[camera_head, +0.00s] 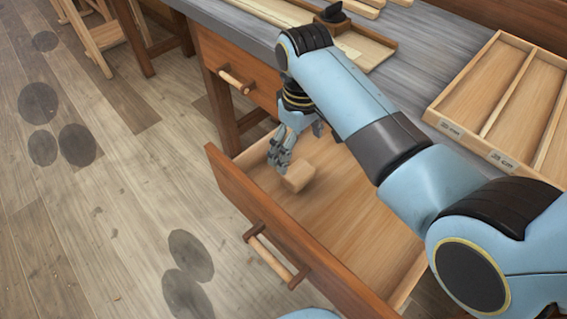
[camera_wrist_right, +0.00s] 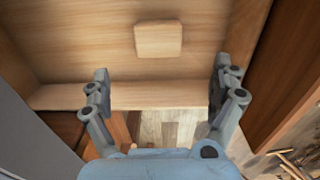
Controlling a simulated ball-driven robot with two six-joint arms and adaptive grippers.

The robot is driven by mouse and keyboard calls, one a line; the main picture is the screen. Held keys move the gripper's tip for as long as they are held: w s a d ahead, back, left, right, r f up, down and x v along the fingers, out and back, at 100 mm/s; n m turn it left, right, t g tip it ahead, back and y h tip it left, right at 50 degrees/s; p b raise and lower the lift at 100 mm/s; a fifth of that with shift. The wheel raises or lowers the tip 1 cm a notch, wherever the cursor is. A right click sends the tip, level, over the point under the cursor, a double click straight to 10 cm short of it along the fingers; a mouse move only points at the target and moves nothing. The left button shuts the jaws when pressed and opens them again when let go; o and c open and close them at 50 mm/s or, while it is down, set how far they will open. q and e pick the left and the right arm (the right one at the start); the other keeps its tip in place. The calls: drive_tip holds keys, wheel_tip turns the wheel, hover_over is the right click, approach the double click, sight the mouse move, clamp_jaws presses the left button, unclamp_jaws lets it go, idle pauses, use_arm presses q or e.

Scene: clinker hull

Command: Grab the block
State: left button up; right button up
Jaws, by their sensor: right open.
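The block (camera_head: 298,177) is a small light wooden cube lying on the floor of the open drawer (camera_head: 345,215). My right gripper (camera_head: 285,157) reaches down into the drawer, just beside and behind the block in the head view. In the right wrist view the block (camera_wrist_right: 158,39) shows beyond the open, empty fingers of my right gripper (camera_wrist_right: 160,88), roughly centred between them and apart from them. The near drawer wall (camera_wrist_right: 130,96) crosses between the fingertips in that view. My left gripper is not in view.
The drawer front (camera_head: 285,232) with its wooden handle (camera_head: 272,255) bounds the space. The workbench top (camera_head: 240,20) lies above. A divided wooden tray (camera_head: 480,95) sits on the bench at right. A second drawer (camera_head: 235,75) is shut. Plank floor is at left.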

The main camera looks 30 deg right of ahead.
hover_over(299, 171)
drive_tip(key=f, duration=0.4)
drive_tip(key=shift+a+f+b, duration=0.1)
drive_tip(key=shift+a+b, duration=0.1)
drive_tip(key=shift+b, duration=0.15)
drive_tip(key=shift+f, duration=0.3)
wheel_tip(299, 171, down, 5)
drive_tip(key=shift+d+f+b, duration=0.15)
drive_tip(key=shift+f+b, duration=0.05)
drive_tip(key=shift+b, duration=0.4)
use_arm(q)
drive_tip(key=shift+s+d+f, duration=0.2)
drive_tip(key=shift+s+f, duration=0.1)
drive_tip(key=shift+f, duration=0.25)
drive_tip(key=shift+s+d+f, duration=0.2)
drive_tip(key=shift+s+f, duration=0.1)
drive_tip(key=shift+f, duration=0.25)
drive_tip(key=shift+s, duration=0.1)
use_arm(e)
drive_tip(key=c, duration=0.5)
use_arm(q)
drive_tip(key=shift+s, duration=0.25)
use_arm(e)
drive_tip(key=c, duration=0.8)
